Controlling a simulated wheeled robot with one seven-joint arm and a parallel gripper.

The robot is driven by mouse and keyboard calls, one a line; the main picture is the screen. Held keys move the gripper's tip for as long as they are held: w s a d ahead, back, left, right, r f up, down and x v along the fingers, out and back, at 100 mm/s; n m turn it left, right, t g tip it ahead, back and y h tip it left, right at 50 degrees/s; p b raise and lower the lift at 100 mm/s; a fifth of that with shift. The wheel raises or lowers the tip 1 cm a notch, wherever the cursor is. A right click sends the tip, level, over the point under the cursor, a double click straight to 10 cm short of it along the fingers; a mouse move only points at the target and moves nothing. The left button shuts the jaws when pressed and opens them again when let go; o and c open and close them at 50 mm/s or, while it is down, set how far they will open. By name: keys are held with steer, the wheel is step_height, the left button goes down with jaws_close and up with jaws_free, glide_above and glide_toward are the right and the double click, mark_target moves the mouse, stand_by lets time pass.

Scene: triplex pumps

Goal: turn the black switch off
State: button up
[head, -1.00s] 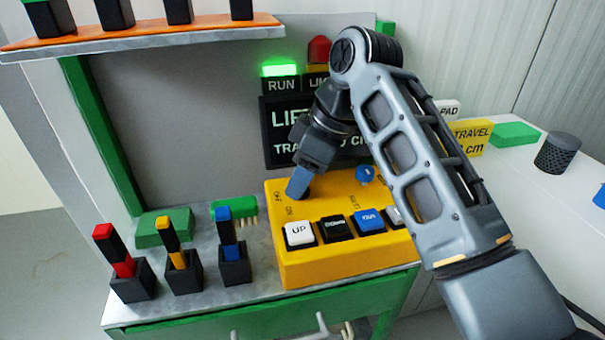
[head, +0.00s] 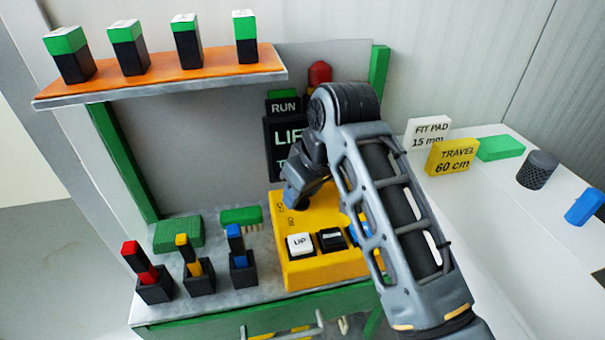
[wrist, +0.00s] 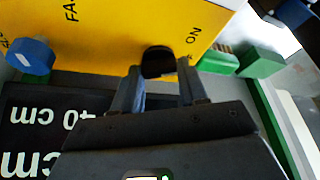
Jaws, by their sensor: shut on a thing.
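The yellow control box (head: 330,270) stands on the grey bench in the head view. In the wrist view the black switch (wrist: 157,62) is a dark round knob on the yellow face, with the word ON beside it. My gripper (wrist: 157,76) is shut on the black switch, one finger on each side of it. In the head view my gripper (head: 298,192) reaches down to the box's back left corner, where the switch is mostly hidden. The RUN lamp (head: 284,94) above the dark sign looks unlit.
A blue knob (wrist: 30,55) is on the same face. A white UP button (head: 299,245) and a black button (head: 331,239) are at the box's front. Red, yellow and blue-tipped tools stand in black holders at left. An orange shelf (head: 165,84) hangs above.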

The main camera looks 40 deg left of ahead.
steer(key=m+t+p, duration=0.1)
steer(key=m+p, duration=0.1)
steer(key=m, duration=0.1)
steer(key=shift+s+r+h+p, duration=0.15)
steer(key=shift+h+p, duration=0.15)
steer(key=shift+p, duration=0.1)
steer(key=shift+a+m+t+p, duration=0.1)
steer(key=shift+m+t+p, duration=0.3)
steer(key=shift+m, duration=0.7)
steer(key=o, duration=0.8)
steer(key=b+v, duration=0.1)
steer(key=v, duration=0.6)
steer(key=shift+s+r, duration=0.1)
steer(key=shift+r, duration=0.2)
